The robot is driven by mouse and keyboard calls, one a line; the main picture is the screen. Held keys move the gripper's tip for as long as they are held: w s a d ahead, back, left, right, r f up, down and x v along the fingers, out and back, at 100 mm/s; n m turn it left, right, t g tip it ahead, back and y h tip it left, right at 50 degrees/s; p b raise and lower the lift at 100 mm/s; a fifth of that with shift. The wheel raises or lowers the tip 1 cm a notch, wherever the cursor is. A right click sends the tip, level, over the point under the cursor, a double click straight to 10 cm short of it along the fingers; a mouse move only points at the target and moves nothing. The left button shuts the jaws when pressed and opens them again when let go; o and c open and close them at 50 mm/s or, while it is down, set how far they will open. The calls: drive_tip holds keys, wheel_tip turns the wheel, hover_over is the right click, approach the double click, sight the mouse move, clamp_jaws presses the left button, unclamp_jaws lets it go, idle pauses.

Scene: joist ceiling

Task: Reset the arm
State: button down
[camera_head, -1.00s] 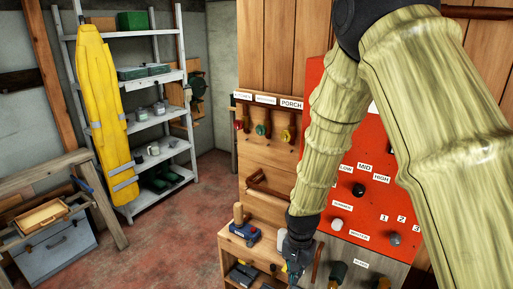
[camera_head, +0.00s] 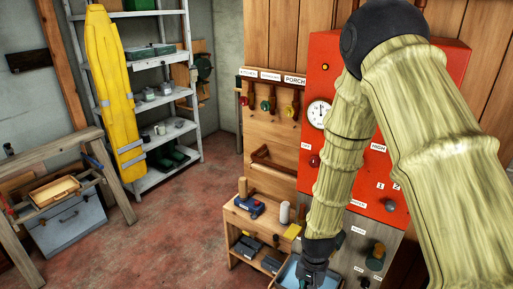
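My arm in a pale yellow-green sleeve comes in from the right, bends at a dark joint at the top and hangs down. My gripper (camera_head: 314,275) is dark and sits low in the picture, right of centre. It points down in front of, or over, a blue-lined tray or bin (camera_head: 287,275) beside the low wooden shelf. Its fingers are small and dark, so I cannot tell whether they are open or hold anything. The arm hides part of the red control panel (camera_head: 318,75).
The low wooden shelf unit (camera_head: 242,222) carries a blue tool (camera_head: 249,206) and a white cylinder (camera_head: 284,212). A grey panel with knobs (camera_head: 359,243) is right of the gripper. The red floor (camera_head: 185,235) is open at the left, before metal shelving (camera_head: 188,85) and a wooden bench (camera_head: 45,158).

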drive_tip(key=s+d+f+n+b, duration=0.2)
drive_tip(key=s+d+f, duration=0.1)
drive_tip(key=s+f, duration=0.7)
drive_tip(key=s+d+f+n+b, duration=0.2)
drive_tip(key=s+f, duration=0.7)
drive_tip(key=s, duration=0.7)
drive_tip(key=shift+d+f+n, duration=0.35)
drive_tip(key=shift+d+n, duration=0.15)
drive_tip(key=shift+d, duration=0.75)
